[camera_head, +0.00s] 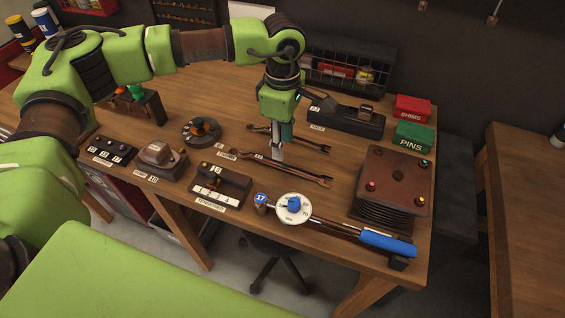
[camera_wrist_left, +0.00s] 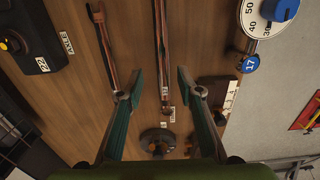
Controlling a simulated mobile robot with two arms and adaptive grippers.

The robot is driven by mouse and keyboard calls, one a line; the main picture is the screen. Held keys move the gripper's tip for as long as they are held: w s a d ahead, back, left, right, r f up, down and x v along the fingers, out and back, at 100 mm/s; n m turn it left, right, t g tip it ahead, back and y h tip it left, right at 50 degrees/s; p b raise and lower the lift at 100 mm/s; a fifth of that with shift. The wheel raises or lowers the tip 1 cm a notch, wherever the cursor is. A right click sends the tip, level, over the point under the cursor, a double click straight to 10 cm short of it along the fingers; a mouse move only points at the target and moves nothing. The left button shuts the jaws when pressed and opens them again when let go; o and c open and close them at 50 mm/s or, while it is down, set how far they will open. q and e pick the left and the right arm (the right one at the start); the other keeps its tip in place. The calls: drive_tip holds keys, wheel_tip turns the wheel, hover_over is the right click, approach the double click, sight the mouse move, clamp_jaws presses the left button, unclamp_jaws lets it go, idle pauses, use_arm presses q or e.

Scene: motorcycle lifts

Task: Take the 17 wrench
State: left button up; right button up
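The wrench with a blue 17 tag (camera_head: 261,198) has a round white dial (camera_head: 293,208) and a blue handle (camera_head: 388,244). It lies along the table's front edge. In the left wrist view its blue 17 tag (camera_wrist_left: 250,64) and part of its dial (camera_wrist_left: 262,22) show at the upper right. Two plain metal wrenches, a nearer one (camera_head: 300,174) and a farther one (camera_head: 305,142), lie behind it. My left gripper (camera_head: 278,156) points down over the plain wrenches, open and empty. In the left wrist view the nearer plain wrench (camera_wrist_left: 162,55) shows between its fingertips (camera_wrist_left: 159,85). My right gripper is out of view.
A rusty plate stack (camera_head: 394,184) stands at the table's right, near red (camera_head: 412,108) and green (camera_head: 414,136) boxes. Small labelled trays and blocks (camera_head: 218,188) line the front left. A black tray (camera_head: 345,120) sits behind.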

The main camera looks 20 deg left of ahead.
sight(283, 165)
use_arm(q)
drive_tip(key=shift+w+f, duration=0.1)
drive_tip(key=shift+f, duration=0.7)
drive_tip(key=shift+f+p, duration=0.25)
drive_tip(key=shift+p, duration=0.15)
drive_tip(key=f+p, duration=0.1)
drive_tip(key=f, duration=0.1)
drive_tip(key=s+f+p, duration=0.1)
drive_tip(key=f, duration=0.1)
drive_tip(key=shift+d+f, duration=0.1)
drive_tip(key=shift+w+f, duration=0.15)
drive_tip(key=shift+f, duration=0.1)
clamp_jaws()
